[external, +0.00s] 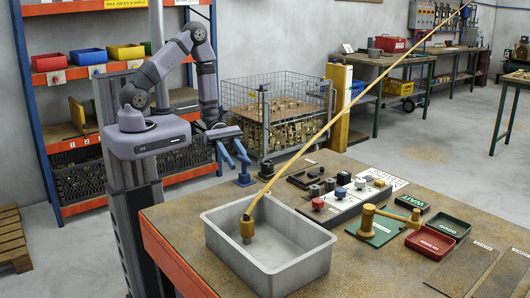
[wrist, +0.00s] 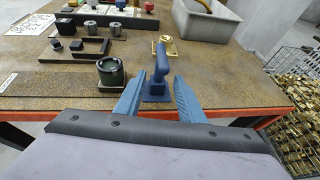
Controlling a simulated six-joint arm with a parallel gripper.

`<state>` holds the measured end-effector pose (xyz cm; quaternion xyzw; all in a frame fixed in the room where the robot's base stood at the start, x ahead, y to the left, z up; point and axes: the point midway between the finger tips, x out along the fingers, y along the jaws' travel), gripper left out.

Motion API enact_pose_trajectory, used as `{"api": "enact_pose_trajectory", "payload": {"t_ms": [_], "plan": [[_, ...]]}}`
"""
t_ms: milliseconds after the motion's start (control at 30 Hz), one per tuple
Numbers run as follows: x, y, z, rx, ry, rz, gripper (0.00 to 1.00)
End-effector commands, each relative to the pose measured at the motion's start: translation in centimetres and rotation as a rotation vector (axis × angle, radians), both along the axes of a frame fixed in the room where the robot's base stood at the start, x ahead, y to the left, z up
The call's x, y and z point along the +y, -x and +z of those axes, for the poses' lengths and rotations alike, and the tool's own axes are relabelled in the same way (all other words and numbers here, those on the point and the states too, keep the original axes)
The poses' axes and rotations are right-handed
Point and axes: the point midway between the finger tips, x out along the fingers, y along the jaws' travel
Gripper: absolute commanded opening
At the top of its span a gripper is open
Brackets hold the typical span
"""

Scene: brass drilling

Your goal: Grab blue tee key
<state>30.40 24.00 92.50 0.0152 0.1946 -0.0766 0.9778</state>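The blue tee key (wrist: 161,62) stands upright on a blue square base at the table edge in the wrist view. In the external view a blue post on a base (external: 244,178) shows just below my fingers and seems to be the same key. My gripper (wrist: 158,82) is open, with its two blue fingers apart and nothing held. I cannot tell whether a finger touches the key.
A wire cage (external: 275,110) stands beyond the table.

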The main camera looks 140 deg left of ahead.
Motion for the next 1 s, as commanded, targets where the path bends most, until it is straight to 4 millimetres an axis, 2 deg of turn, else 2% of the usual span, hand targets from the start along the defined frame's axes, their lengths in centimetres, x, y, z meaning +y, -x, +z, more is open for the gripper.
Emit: {"api": "enact_pose_trajectory", "payload": {"t_ms": [500, 833, 967, 1000], "plan": [[-0.5, -4.3, -1.7, 0.0, 0.001, -0.003, 0.36], [-0.5, -4.7, -2.0, 0.0, -0.001, 0.0, 0.36], [-0.5, -4.7, -2.0, 0.0, -0.001, 0.0, 0.05], [-0.5, -4.7, -2.0, 0.0, 0.0, -0.001, 0.0]]}}
